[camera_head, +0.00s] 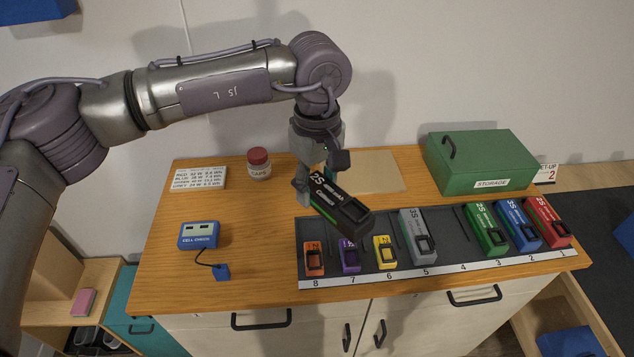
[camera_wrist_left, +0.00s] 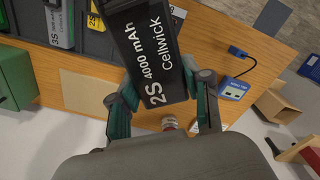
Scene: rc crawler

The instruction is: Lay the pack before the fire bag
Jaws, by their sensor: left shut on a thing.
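My left gripper (camera_head: 318,182) is shut on a black pack (camera_head: 343,207) marked 2S, held tilted above the back of the dark tray (camera_head: 446,243). In the left wrist view, the pack (camera_wrist_left: 152,58) reads "2S 4000 mAh Cellwick" and sits between the two fingers (camera_wrist_left: 163,98). The numbered tray holds red, blue and green packs at 1 to 3, a grey one at 5, and small yellow, purple and orange ones at 6 to 8. Position 4 shows no pack. I cannot make out a fire bag. My right gripper is not in view.
A green storage box (camera_head: 478,160) stands at the back right. A flat tan board (camera_head: 375,176) lies behind the tray. A capped jar (camera_head: 259,165), a label card (camera_head: 198,177) and a blue cell checker (camera_head: 198,235) with a cable are left. The wooden top between checker and tray is clear.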

